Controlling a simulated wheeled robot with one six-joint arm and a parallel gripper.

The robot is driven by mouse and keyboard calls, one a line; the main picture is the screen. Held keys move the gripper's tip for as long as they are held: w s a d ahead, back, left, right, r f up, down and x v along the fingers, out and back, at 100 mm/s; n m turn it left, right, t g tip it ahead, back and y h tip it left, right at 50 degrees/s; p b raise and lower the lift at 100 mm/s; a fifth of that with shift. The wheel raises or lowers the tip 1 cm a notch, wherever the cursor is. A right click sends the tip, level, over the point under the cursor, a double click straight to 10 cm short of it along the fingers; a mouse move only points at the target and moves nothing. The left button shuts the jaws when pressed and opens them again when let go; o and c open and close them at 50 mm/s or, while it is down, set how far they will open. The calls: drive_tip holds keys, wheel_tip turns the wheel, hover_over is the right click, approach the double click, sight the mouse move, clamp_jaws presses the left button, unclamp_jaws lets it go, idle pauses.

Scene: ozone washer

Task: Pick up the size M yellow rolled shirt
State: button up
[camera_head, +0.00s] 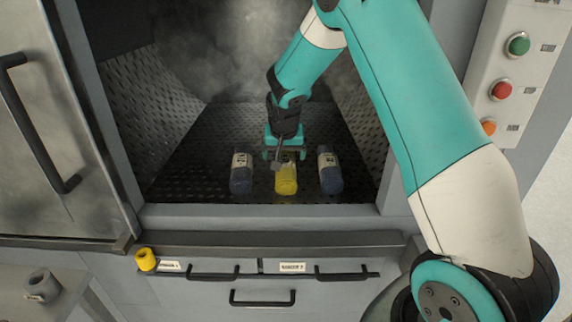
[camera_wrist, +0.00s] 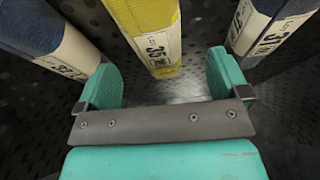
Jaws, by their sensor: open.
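A yellow rolled shirt (camera_head: 286,184) with a pale label band lies on the perforated floor inside the washer chamber, between two dark blue rolls. In the wrist view the yellow roll (camera_wrist: 145,14) is ahead of the gap between my fingers, its label facing me; I cannot read a size letter. My gripper (camera_head: 281,154) is above the far end of the yellow roll and partly covers it. In the wrist view my gripper (camera_wrist: 163,80) is open, with its two teal fingers apart and nothing clearly between them.
Dark blue rolls lie close at the left (camera_head: 241,182) and right (camera_head: 330,180) of the yellow one. The open door (camera_head: 60,130) and chamber walls bound the space.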

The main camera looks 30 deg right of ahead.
sight(286, 162)
drive_tip(key=shift+s+p+x, duration=0.2)
drive_tip(key=shift+p+x, duration=1.15)
drive_tip(key=shift+x, duration=2.1)
drive_tip(key=shift+d, duration=0.15)
drive_tip(key=c, duration=1.1)
